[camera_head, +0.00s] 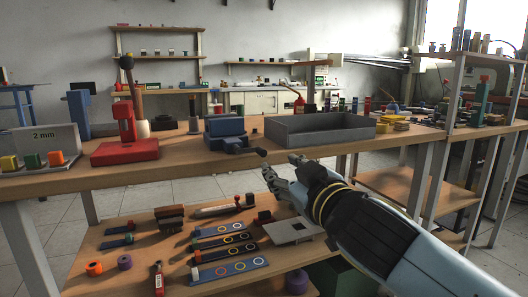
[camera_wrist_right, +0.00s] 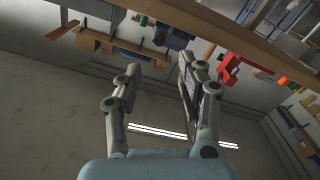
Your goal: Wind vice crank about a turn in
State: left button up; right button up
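The blue vice (camera_head: 225,130) stands near the front edge of the upper workbench, left of the grey tray. Its dark crank (camera_head: 247,151) sticks out at the front right, over the bench edge, and ends in a dark knob. My right gripper (camera_head: 281,165) is just right of and below the crank knob, apart from it in the picture. In the right wrist view my right gripper (camera_wrist_right: 158,80) has its two fingers spread wide, with nothing between them. I cannot tell the crank clearly in that view. My left gripper is not in view.
A grey open tray (camera_head: 320,137) stands right of the vice. A red press (camera_head: 126,145) stands left of it. The bench front edge (camera_head: 190,165) runs beside my right gripper. A lower shelf (camera_head: 140,265) holds several tools and plates.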

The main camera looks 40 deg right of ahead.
aim_at(264, 154)
jog(key=b+x, duration=0.1)
jog(key=x, duration=0.8)
jog(key=shift+w+d, duration=0.15)
jog(key=shift+w, duration=0.2)
jog(key=shift+w+d, duration=0.1)
jog(key=shift+w, duration=0.3)
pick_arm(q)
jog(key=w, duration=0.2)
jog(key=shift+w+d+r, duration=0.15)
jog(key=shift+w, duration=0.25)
pick_arm(e)
jog(key=shift+c, duration=0.3)
grip_shut()
